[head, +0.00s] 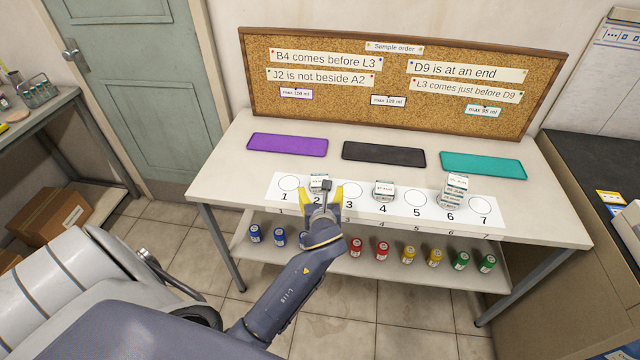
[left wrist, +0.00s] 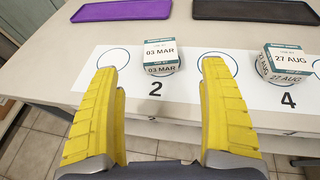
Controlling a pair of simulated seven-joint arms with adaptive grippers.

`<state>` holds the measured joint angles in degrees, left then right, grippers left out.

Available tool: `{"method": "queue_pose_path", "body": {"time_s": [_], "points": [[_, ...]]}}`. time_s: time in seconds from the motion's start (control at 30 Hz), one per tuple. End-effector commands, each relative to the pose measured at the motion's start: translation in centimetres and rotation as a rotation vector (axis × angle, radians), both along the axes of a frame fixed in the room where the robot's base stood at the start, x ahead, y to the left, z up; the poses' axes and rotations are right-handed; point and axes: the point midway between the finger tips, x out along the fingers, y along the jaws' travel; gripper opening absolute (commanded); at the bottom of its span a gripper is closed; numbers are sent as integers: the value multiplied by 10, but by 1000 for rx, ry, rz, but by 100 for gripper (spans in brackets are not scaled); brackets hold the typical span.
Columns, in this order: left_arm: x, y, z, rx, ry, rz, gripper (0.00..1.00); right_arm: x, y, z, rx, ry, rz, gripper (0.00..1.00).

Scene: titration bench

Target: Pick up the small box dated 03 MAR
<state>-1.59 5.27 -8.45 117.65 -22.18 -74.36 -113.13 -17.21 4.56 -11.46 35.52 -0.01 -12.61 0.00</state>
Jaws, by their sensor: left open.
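The small box dated 03 MAR (left wrist: 161,57) is white with a dark green top band and stands at number 2 on the white numbered strip. In the head view the same box (head: 319,183) shows just beyond my left gripper (head: 322,193). My left gripper's yellow fingers (left wrist: 163,100) are open and empty. In the left wrist view the box lies ahead of the gap between the fingertips, apart from them. A similar box dated 27 AUG (left wrist: 287,64) stands at number 4. My right gripper is not in view.
More small boxes (head: 455,190) are at number 6, some stacked. Purple (head: 287,145), black (head: 383,154) and teal (head: 483,165) trays lie behind the strip. A corkboard (head: 400,80) stands at the back. Several coloured-label bottles (head: 383,248) stand on the lower shelf.

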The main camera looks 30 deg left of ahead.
Motion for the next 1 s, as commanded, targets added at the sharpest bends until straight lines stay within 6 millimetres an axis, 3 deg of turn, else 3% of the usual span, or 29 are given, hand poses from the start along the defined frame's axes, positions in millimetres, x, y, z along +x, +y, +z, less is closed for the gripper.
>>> {"method": "queue_pose_path", "body": {"time_s": [0.2, 0.63, 1.0], "points": [[27, 19, -12, 1, -1, 1, 78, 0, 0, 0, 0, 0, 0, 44], [47, 33, -22, 0, 1, 2, 78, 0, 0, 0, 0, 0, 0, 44], [78, 53, -38, 0, 0, 1, 78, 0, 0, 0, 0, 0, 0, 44]]}}
